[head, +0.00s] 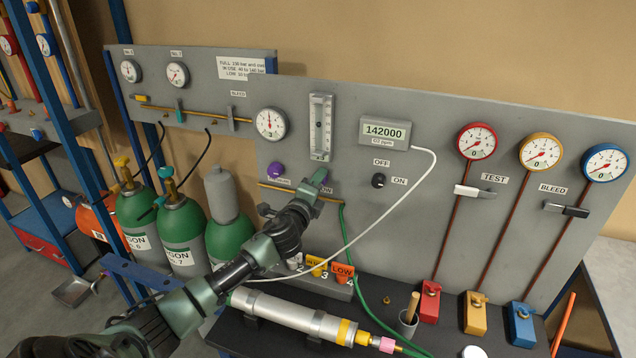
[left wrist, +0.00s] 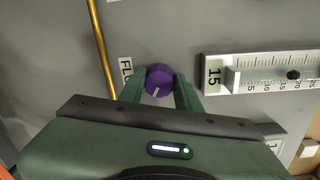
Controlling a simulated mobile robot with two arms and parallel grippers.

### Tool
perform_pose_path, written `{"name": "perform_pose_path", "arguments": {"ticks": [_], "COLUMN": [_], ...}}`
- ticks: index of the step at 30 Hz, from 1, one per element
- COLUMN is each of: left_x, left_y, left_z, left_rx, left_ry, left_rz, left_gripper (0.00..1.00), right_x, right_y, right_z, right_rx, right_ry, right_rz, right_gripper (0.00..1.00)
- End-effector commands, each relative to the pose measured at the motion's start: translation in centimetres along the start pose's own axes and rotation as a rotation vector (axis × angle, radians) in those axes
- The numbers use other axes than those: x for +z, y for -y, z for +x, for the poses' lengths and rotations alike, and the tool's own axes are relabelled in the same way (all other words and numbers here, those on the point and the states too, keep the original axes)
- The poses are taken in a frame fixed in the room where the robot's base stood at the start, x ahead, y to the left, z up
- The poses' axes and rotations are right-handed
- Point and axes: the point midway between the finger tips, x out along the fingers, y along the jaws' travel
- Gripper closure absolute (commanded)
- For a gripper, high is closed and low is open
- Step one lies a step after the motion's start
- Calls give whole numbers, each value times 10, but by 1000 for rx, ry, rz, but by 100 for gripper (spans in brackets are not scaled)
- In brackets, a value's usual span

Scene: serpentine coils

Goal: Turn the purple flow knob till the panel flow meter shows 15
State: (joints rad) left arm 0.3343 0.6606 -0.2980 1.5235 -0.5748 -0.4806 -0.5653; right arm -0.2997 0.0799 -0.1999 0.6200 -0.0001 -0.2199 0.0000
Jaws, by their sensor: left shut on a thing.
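The purple flow knob (left wrist: 159,79) sits between the fingers of my left gripper (left wrist: 159,90) in the left wrist view. The gripper is shut on it. The knob's white pointer line slants down and left there. In the head view my left gripper (head: 321,177) reaches the panel just below the flow meter (head: 321,127) and hides this knob. In the left wrist view the meter (left wrist: 262,75) lies sideways, with a "15" plate at its left end. Its dark float is near the 15 and 20 marks; the exact reading is unclear.
Another purple knob (head: 276,170) is left of my gripper. A brass pipe (head: 285,190) runs just below. A black OFF/ON switch (head: 378,180) and white hose (head: 425,190) are to the right. Green cylinders (head: 182,230) stand left; a bench (head: 385,320) holds tools and valves.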

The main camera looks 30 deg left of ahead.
Motion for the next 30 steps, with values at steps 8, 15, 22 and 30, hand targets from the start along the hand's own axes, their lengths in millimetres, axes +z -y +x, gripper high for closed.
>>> {"name": "perform_pose_path", "arguments": {"ticks": [8,15,22,30], "left_x": [-1,0,-1,-2], "left_y": [-2,-1,-3,-5], "left_z": [0,0,-21,-64], "left_rx": [3,1,0,3], "left_ry": [-1,-1,-2,-3], "left_rz": [-2,-2,0,-1], "left_gripper": [45,45,45,45], "right_x": [0,0,1,2], "right_y": [0,0,0,1], "right_z": [0,0,7,20], "right_rx": [0,0,0,-1], "right_ry": [0,0,1,0], "right_rz": [0,0,0,0], "right_gripper": [47,47,47,47]}}
